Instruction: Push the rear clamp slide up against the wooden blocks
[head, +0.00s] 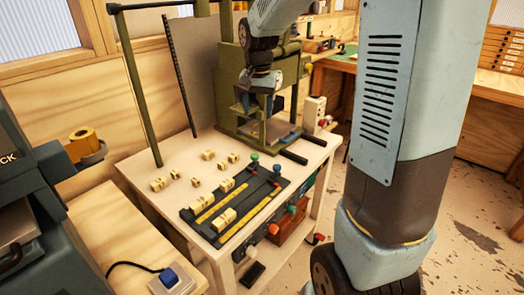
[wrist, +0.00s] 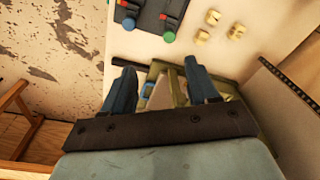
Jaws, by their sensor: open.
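A dark plate (head: 250,200) on the pale bench has two rows with yellow strips (head: 240,225). Wooden blocks sit in the rear row (head: 227,185) and the front row (head: 225,218). The rear clamp slide, with a green knob (head: 254,157), appears to be at the plate's far right end, apart from the rear blocks. Its green knob also shows at the top of the wrist view (wrist: 169,37). A second knob, blue (wrist: 128,23), is beside it. My gripper (head: 258,106) is open and empty, above the bench behind the plate; its fingers (wrist: 160,75) are spread.
Several loose wooden blocks (head: 208,155) lie behind the plate, also in the wrist view (wrist: 213,17). A green press frame (head: 236,90) stands at the back, close to my gripper. A grey machine (head: 30,150) is at left.

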